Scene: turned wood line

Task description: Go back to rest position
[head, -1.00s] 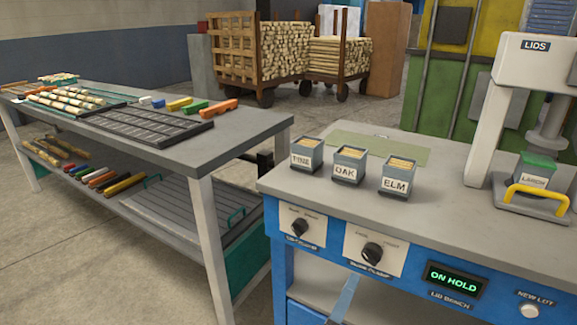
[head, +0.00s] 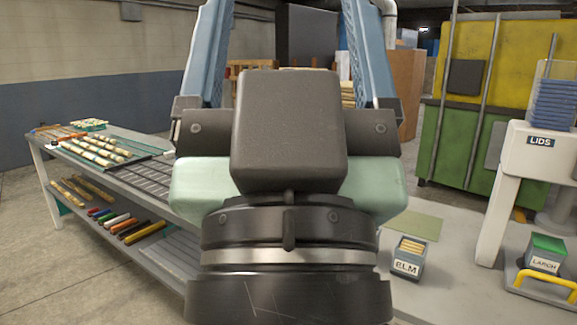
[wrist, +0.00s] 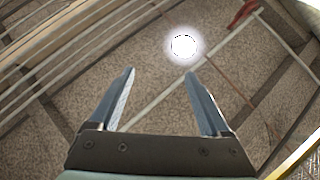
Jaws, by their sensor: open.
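My gripper fills the middle of the head view (head: 288,60), raised high in front of the camera with its two blue fingers spread apart and pointing up. In the wrist view the two fingers (wrist: 160,78) are apart with nothing between them. Behind them that view shows a speckled surface, long bars and a bright round light. My gripper and wrist hide the middle of the scene, including part of both benches.
The grey bench (head: 50,150) at left bears wooden turned pieces and a dark rack. The lid bench at right holds the ELM box (head: 408,260), the LARCH box (head: 545,255) with a green top, and the LIDS press (head: 510,175). A green container (head: 452,150) stands behind.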

